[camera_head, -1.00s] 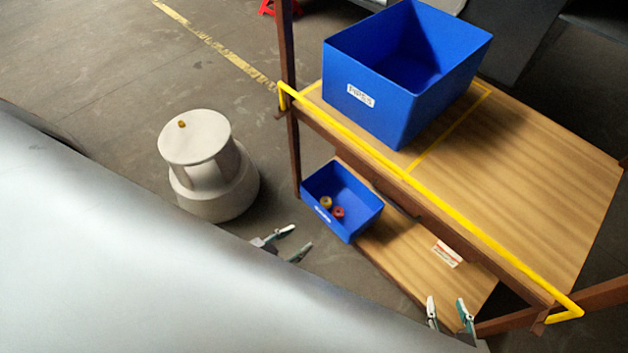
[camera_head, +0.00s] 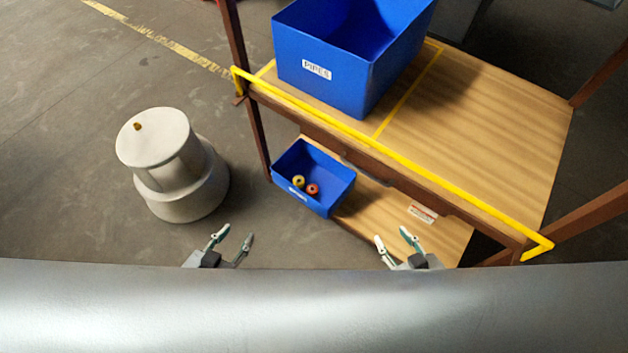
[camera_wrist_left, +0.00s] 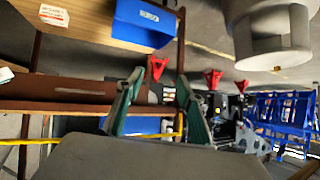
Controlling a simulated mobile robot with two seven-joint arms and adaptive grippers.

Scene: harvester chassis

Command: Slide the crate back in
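The small blue crate (camera_head: 330,191) sits at the left end of the lower shelf (camera_head: 440,228), and its front part juts out past the shelf's front edge. A yellow ring and a red ring lie inside it. It also shows in the left wrist view (camera_wrist_left: 145,24), which looks upside down. My left gripper (camera_head: 234,238) is open and empty, in front of the crate and to its left. My right gripper (camera_head: 392,238) is open and empty, near the lower shelf's front edge, right of the crate. Neither touches the crate.
A large blue crate labelled PIPES (camera_head: 350,88) stands on the upper wooden shelf (camera_head: 500,125), edged by a yellow rail (camera_head: 400,155). A brown post (camera_head: 257,135) rises left of the small crate. A pale round step stool (camera_head: 180,185) stands on the floor at left.

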